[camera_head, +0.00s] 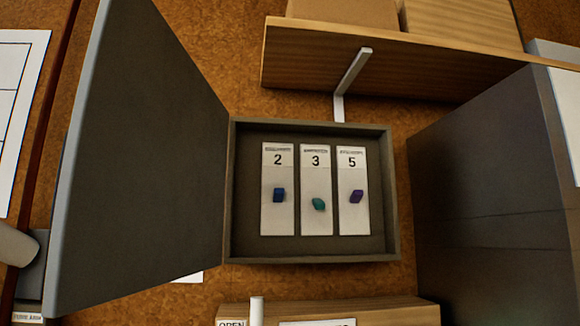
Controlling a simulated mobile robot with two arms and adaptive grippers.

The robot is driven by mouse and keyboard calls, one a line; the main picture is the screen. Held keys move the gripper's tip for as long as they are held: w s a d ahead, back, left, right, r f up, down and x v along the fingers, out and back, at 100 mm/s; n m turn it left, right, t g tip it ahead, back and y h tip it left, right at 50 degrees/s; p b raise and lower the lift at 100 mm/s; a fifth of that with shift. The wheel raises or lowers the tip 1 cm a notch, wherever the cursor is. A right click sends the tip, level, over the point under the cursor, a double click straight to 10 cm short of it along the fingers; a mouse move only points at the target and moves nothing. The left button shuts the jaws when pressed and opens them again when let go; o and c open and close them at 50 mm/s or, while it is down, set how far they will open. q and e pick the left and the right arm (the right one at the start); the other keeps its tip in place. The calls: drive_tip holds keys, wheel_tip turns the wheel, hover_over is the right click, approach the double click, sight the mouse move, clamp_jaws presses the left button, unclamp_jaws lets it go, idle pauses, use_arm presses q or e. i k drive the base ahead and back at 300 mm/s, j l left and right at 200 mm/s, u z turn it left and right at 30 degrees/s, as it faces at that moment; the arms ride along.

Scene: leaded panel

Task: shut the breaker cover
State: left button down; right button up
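The breaker cover (150,160) is a large dark grey door with a lighter edge. It stands wide open at the left side of the breaker box (390,190), swung out toward me. The shallow grey box is on the brown wall, and its inside is in plain view. In it are three white panels marked 2 (278,220), 3 (316,222) and 5 (353,220), each with a small coloured knob: blue, teal and purple. The outer face of the cover is hidden.
A wooden shelf (385,62) on a white bracket (350,82) is above the box, with boxes on it. A dark cabinet (480,190) juts out at the right. A wooden ledge (390,312) with an OPEN label (231,323) is below. The space before the box is clear.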

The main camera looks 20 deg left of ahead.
sight(139, 201)
drive_tip(key=j, duration=1.45)
